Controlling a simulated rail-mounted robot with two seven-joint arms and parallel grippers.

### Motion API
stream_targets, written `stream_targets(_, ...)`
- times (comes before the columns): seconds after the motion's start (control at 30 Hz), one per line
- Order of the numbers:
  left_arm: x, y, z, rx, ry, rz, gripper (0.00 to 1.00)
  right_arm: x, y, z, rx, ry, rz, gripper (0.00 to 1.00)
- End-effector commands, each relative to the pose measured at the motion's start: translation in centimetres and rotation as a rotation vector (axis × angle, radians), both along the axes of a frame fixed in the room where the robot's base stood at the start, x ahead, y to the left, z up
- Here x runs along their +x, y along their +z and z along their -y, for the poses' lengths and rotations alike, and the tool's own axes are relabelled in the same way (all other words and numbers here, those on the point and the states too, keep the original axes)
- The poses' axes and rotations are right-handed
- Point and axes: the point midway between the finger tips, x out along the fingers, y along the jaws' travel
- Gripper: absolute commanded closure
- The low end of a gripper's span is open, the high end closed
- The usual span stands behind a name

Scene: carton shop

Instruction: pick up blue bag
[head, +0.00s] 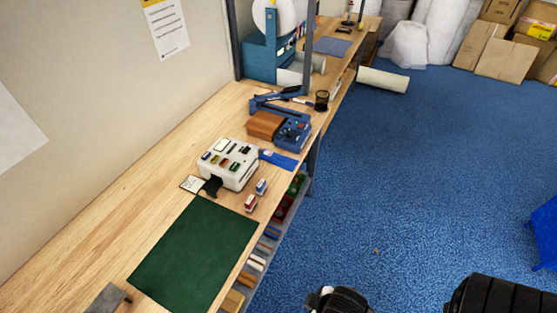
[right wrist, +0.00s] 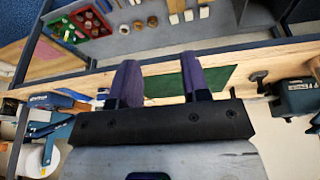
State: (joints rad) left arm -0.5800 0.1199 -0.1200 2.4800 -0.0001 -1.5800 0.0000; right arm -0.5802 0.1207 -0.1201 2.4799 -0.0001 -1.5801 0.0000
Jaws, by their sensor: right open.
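A small flat blue piece (head: 280,160) lies on the workbench beside the white machine (head: 229,163); I cannot tell whether it is the blue bag. A larger bright blue object (head: 545,238) on the floor is cut off by the right edge of the head view; its kind is also unclear. My right gripper (right wrist: 160,77) shows in the right wrist view, its two purple fingers wide apart with nothing between them. It faces the bench, with the green mat (right wrist: 165,85) behind the fingers. My left gripper is not in view.
The wooden bench (head: 90,240) runs along the wall, with a brown box (head: 264,125), a blue device (head: 291,134) and a black cup (head: 322,100) on it. Bins sit on a shelf below. Blue carpet (head: 420,170) is mostly clear; a white roll (head: 383,80) and cartons (head: 505,58) lie beyond.

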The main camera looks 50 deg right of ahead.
Motion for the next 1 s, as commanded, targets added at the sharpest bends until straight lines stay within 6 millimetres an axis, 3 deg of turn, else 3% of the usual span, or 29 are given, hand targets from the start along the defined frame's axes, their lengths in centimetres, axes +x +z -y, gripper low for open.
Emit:
stream_targets(0.07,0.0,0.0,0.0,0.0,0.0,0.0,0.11,0.0,0.0,-0.1,0.002,-0.001,0.0,0.51)
stream_targets(0.47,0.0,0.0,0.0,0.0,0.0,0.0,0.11,0.0,0.0,-0.2,0.005,-0.004,0.0,0.12)
stream_targets(0.73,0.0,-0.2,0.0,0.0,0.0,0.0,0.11,0.3,0.0,0.1,-0.003,0.001,0.01,0.11)
stream_targets(0.87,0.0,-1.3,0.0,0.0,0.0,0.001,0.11,2.9,0.0,0.1,-0.002,0.001,0.072,0.11)
stream_targets(1.0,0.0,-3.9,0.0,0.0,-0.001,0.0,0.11,8.7,1.2,1.7,-0.065,0.033,0.227,0.11)
